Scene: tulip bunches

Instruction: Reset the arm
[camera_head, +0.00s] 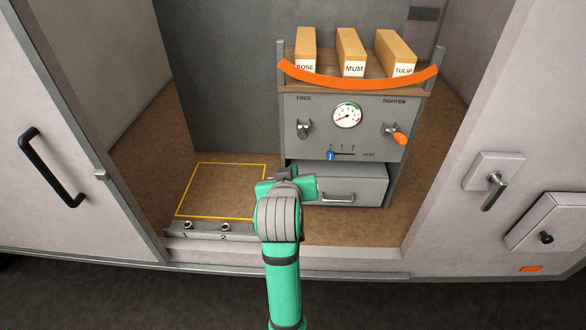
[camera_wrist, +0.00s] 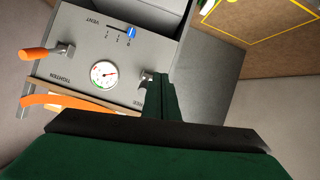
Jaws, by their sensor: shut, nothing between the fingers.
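My green arm reaches up from the bottom of the head view, and my gripper (camera_head: 281,172) is in front of the grey machine (camera_head: 375,151), near its drawer (camera_head: 350,190). In the wrist view my gripper (camera_wrist: 158,82) appears as dark fingers close together, with nothing between them. The machine's gauge (camera_wrist: 104,73) shows beside the fingers there. Whether the gripper touches the machine cannot be told. Part of the drawer's left side is hidden behind my gripper.
Boxes labelled ROSE (camera_head: 306,45), MUM (camera_head: 351,50) and TULIP (camera_head: 396,52) stand on the machine behind an orange strap (camera_head: 355,82). A yellow-outlined floor area (camera_head: 220,190) left of my gripper is empty. Cabinet doors with handles (camera_head: 52,165) flank the opening.

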